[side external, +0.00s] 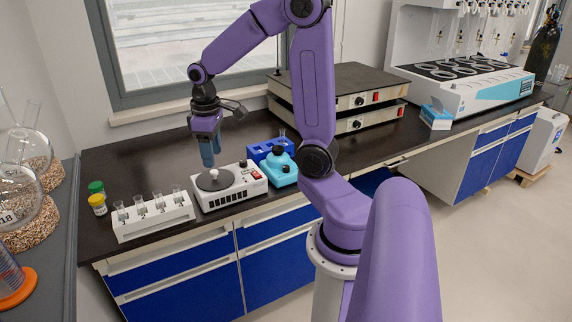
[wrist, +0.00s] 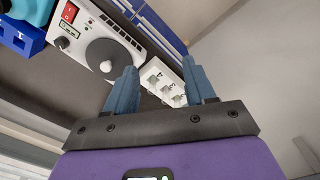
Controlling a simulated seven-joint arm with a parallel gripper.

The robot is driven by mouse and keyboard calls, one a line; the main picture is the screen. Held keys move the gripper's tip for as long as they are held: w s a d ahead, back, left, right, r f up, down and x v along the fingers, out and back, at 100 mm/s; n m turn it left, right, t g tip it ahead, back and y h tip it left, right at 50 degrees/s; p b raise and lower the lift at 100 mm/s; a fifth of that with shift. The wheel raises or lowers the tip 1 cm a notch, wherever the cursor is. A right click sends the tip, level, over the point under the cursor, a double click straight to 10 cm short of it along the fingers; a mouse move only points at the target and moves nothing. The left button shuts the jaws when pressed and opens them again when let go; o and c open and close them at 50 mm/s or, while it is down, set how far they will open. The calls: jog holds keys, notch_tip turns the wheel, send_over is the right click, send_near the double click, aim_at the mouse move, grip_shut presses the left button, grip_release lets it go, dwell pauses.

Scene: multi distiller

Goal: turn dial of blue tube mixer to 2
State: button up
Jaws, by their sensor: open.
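The blue tube mixer (side external: 284,172) is a light-blue device with a black top. It stands on the dark bench to the right of the white stirrer (side external: 229,188) in the side view. My gripper (side external: 208,161) is left of the mixer, near the stirrer's grey round plate, pointing down. In the wrist view my gripper (wrist: 160,78) has its two blue fingers spread wide with nothing between them.
A blue tube rack (side external: 265,151) stands just behind the mixer. A white rack of sample vials (side external: 153,217) sits left of the stirrer, with green-capped and yellow-capped jars beside it. Stacked hotplates (side external: 345,95) stand at the back. The bench behind the vial rack is clear.

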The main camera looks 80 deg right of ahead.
jog(key=d+m, duration=0.3)
jog(key=d, duration=0.7)
jog(key=m, duration=0.6)
send_near(286, 166)
jog(key=shift+g, duration=0.3)
notch_tip(286, 166, down, 9)
jog(key=shift+r, duration=0.15)
grip_shut()
